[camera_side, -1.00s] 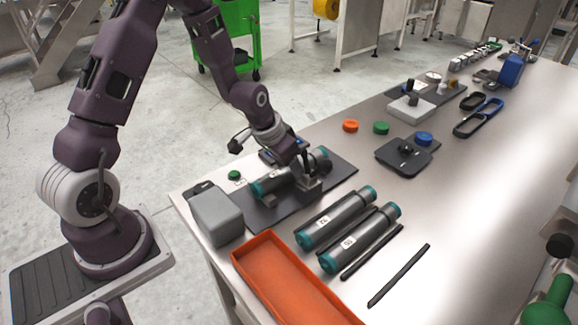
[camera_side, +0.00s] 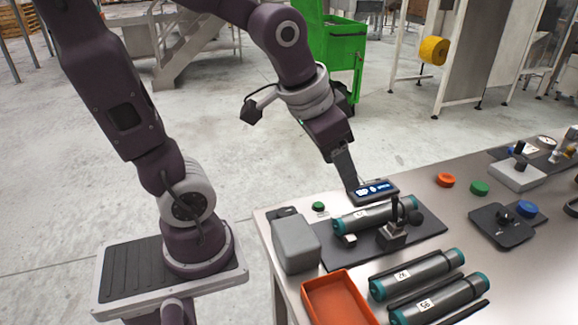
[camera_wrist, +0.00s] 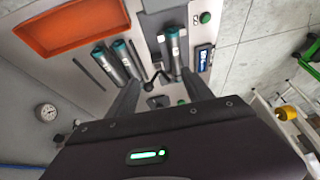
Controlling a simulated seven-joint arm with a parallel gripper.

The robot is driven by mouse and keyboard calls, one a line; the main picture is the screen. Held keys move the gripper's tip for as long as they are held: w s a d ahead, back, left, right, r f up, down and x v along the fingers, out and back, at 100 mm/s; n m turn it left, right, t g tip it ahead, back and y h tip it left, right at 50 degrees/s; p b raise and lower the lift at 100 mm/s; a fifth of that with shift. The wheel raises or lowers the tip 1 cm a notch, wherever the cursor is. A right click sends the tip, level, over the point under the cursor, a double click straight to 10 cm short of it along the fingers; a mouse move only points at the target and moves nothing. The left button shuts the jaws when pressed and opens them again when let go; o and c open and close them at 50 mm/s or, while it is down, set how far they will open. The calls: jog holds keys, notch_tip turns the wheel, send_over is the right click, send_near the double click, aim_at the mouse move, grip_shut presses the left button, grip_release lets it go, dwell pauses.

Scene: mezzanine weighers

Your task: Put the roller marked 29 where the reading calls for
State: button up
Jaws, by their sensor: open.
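One grey roller with teal ends (camera_side: 384,214) lies on the dark weighing pad (camera_side: 430,242); its label is too small to read. It also shows in the wrist view (camera_wrist: 173,50). Two more such rollers (camera_side: 418,272) (camera_side: 445,299) lie side by side on the table in front of the pad, with labels I cannot read surely. The lit blue display (camera_side: 376,190) stands behind the pad; its reading is not legible. My gripper (camera_wrist: 160,92) is open and empty, above the pad's back side and clear of the roller. In the side view only one finger shows clearly.
An orange tray (camera_side: 309,293) and a grey box (camera_side: 296,245) stand left of the rollers. A dark clamp-like post (camera_side: 393,232) stands on the pad before the roller. A green button (camera_side: 318,207) sits behind. Orange, green and blue caps (camera_side: 446,180) lie to the right.

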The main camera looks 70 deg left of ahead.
jog(key=shift+h, duration=0.3)
jog(key=s+r, duration=0.1)
jog(key=s, duration=0.2)
jog(key=s+d, duration=0.1)
jog(key=s, duration=0.2)
jog(key=s+r, duration=0.1)
jog(key=s, duration=0.3)
jog(key=shift+d+r, duration=0.35)
jog(key=shift+c, duration=1.2)
jog(key=g, duration=0.5)
send_over(366, 213)
jog(key=f, duration=1.1)
jog(key=w+f, duration=0.1)
jog(key=f, duration=0.9)
jog(key=s+f, duration=0.1)
jog(key=f, duration=0.2)
jog(key=shift+r, duration=0.1)
grip_shut()
